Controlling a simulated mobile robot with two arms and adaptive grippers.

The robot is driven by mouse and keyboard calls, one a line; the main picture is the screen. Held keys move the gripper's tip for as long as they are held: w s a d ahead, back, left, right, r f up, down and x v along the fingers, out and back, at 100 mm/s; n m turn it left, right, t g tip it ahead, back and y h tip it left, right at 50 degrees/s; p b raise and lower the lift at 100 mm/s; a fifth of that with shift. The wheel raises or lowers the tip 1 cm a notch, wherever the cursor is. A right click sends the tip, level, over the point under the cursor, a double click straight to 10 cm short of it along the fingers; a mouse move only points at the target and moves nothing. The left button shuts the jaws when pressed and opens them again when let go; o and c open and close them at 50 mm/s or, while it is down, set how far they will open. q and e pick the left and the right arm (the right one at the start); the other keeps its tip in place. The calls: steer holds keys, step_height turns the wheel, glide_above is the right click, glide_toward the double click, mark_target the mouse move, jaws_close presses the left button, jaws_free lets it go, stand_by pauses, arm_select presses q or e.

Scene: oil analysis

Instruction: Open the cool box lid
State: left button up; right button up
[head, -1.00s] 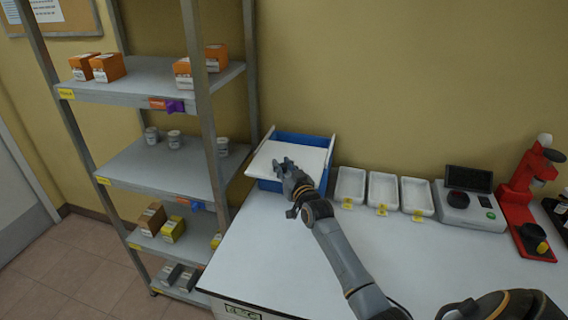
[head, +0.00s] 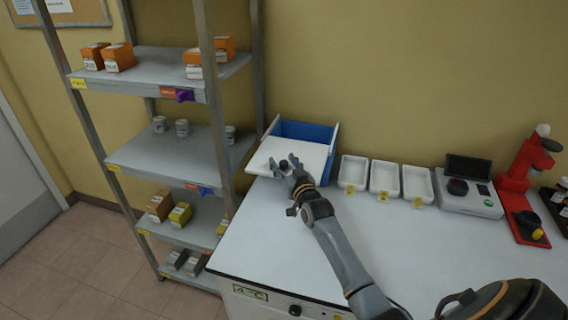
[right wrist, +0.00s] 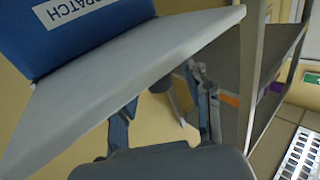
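The blue cool box (head: 308,129) stands at the back left of the table against the wall. Its white lid (head: 312,158) covers the front part, and the blue inside wall shows behind it. A dark knob (head: 283,165) stands on the lid. In the right wrist view, the lid (right wrist: 130,62) overhangs the blue box (right wrist: 70,30), and the grey knob (right wrist: 160,83) sticks out from it. My right gripper (head: 287,167) is at the knob with fingers spread on either side; the fingers (right wrist: 163,100) look apart from it. My left gripper is out of view.
A metal shelf rack (head: 170,150) with boxes and jars stands close on the left. White trays (head: 385,177), a grey device (head: 470,190) and a red instrument (head: 525,190) are to the right. The table's front middle (head: 390,240) is clear.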

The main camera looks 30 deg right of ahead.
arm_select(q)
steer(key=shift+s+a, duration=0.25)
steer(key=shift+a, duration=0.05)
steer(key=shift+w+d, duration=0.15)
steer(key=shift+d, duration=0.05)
arm_select(e)
steer(key=s+a, duration=0.2)
steer(key=s, duration=0.9)
steer(key=shift+s+a, duration=0.15)
steer(key=shift+s, duration=0.25)
